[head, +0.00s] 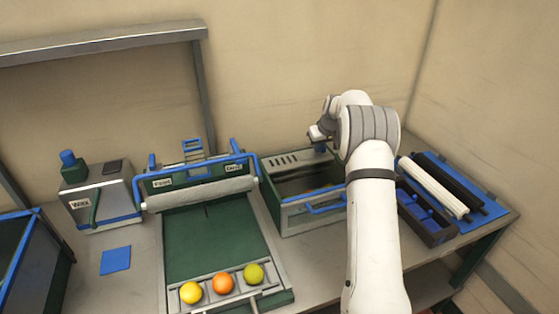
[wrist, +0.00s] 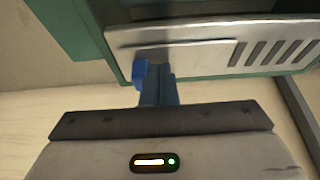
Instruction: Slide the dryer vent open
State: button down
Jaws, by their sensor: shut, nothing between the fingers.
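The dryer (head: 312,215) is a green and grey box right of the middle in the head view, with a blue front handle (head: 326,209). Its slotted metal vent plate (head: 284,160) runs along the back, and several dark slots show. In the wrist view the vent plate (wrist: 205,52) crosses the top, with slots on the right and a small blue tab (wrist: 139,73) on the left. My gripper (wrist: 158,70) is shut and empty, its fingertips right beside the tab's right side. I cannot tell if they touch it. My arm hides the dryer's right end in the head view.
A press with a white roller (head: 200,194) stands left of the dryer, with yellow, orange and green fruit (head: 222,283) in its front tray. The wax box (head: 100,203) is further left. A rack (head: 425,217) and rollers (head: 434,187) lie right of my arm.

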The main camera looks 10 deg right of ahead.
aim_at(315, 155)
notch_tip(315, 155, up, 7)
jog(key=a+p, duration=0.1)
jog(key=p, duration=0.2)
dwell(0.5)
jog(key=shift+s, duration=0.1)
jog(key=s+a+r, duration=0.3)
jog(key=s+r, duration=0.2)
jog(key=s, duration=0.3)
jog(key=s+a+r+m, duration=0.1)
jog(key=s+a+r, duration=0.25)
jog(key=s, duration=0.55)
jog(key=s+a+r, duration=0.3)
jog(key=s+r, duration=0.2)
jog(key=s, duration=0.3)
jog(key=s+a+f, duration=0.1)
jog(key=s+f, duration=0.1)
jog(key=s, duration=1)
jog(key=s+a+f+m+g+b, duration=0.1)
jog(key=s+f, duration=0.1)
jog(key=s, duration=1.1)
jog(key=shift+a+f+h, duration=0.3)
jog(key=shift+f+h, duration=0.1)
